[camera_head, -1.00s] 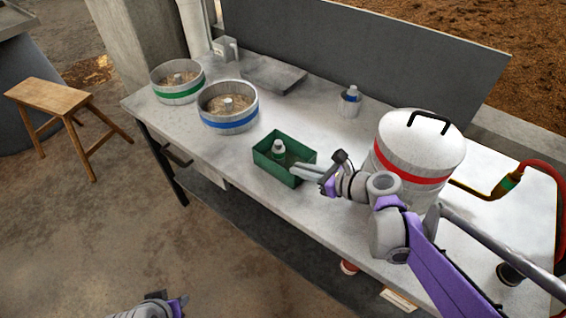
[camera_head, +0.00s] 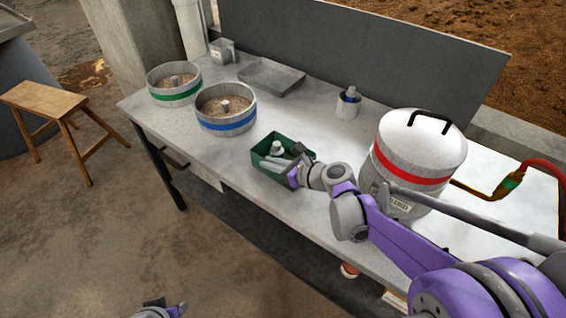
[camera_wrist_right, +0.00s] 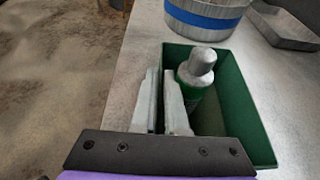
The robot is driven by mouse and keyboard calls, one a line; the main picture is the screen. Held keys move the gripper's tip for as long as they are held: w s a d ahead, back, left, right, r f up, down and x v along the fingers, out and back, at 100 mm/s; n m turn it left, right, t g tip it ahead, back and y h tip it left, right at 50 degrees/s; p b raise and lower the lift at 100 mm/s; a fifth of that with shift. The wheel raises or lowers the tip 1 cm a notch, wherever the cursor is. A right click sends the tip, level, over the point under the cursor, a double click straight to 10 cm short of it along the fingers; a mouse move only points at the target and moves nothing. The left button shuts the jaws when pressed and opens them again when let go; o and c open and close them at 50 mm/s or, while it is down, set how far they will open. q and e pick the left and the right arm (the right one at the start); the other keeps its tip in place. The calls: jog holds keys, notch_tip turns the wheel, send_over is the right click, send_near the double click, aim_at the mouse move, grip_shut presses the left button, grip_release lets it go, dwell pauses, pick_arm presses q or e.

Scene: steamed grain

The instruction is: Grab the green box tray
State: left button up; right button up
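The green box tray (camera_head: 262,160) sits on the metal table, left of the lidded pot. A green bottle with a grey cap (camera_head: 277,148) stands inside it. In the right wrist view the tray (camera_wrist_right: 240,110) fills the right middle, with the bottle (camera_wrist_right: 198,75) near its left wall. My right gripper (camera_head: 272,164) is at the tray; in the wrist view its pale fingers (camera_wrist_right: 162,95) lie close together, apparently one on each side of the left wall. Whether they press on it cannot be told. My left gripper (camera_head: 165,309) is partly visible at the bottom edge, away from the table.
Two round steamers with grain, green-banded (camera_head: 174,84) and blue-banded (camera_head: 226,110), stand left of the tray. A red-banded lidded pot (camera_head: 415,160) stands close to the right arm. A grey tray (camera_head: 270,77) and a small bottle in a cup (camera_head: 348,102) are behind. The table front is clear.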

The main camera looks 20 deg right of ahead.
grip_shut()
jog(key=shift+r, duration=0.15)
dwell(1.4)
